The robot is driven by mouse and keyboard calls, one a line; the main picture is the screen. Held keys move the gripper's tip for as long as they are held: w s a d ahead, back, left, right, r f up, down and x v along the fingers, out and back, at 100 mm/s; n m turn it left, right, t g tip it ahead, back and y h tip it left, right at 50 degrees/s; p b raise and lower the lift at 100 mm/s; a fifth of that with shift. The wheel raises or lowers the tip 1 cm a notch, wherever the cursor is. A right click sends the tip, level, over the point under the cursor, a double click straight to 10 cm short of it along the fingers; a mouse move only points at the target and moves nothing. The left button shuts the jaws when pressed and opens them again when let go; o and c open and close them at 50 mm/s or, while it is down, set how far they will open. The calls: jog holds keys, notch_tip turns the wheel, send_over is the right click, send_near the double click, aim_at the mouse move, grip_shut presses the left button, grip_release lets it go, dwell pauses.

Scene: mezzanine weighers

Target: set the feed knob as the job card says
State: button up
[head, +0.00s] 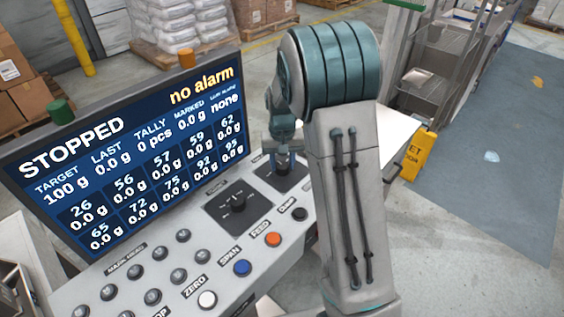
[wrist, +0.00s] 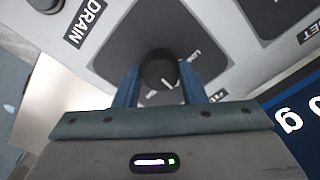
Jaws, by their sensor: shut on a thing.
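My gripper (head: 283,159) reaches down to the right end of the sloping console. In the wrist view its two blue fingers are shut on a round black knob (wrist: 158,68), one on each side. The knob sits on a dark square plate (wrist: 122,42), beside the DRAIN label. A short white pointer line shows on the knob, towards the gripper side. Small lettering on the plate, seemingly LOW, is only partly readable. The knob's own name label is not readable. I see no job card.
The screen (head: 122,152) reads STOPPED, no alarm, target 100 g. Below the knobs are a white ZERO button (head: 207,299), blue SPAN button (head: 242,267), orange FEED button (head: 273,239) and black DRAIN button (head: 299,214). A yellow floor sign (head: 418,155) stands to the right.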

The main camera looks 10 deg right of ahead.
aim_at(282, 165)
jog(key=m+b, duration=0.1)
jog(key=m, duration=0.4)
jog(key=shift+m, duration=0.4)
jog(key=m, duration=0.5)
jog(key=shift+w+r, duration=0.1)
jog(key=shift+m, duration=0.4)
jog(key=o, duration=1)
notch_tip(282, 165, up, 14)
jog(key=shift+f+b, duration=0.1)
jog(key=shift+b, duration=0.9)
jog(key=s+n+t, duration=0.1)
jog(key=s+n, duration=0.3)
jog(key=s, duration=0.4)
jog(key=s+f+n+t, duration=0.1)
jog(key=s+n, duration=0.3)
jog(key=s, duration=0.5)
jog(key=s+f+n+t, duration=0.1)
jog(key=s+n, duration=0.4)
jog(key=s, duration=0.3)
jog(key=shift+s+t, duration=0.2)
jog(key=shift+t, duration=0.1)
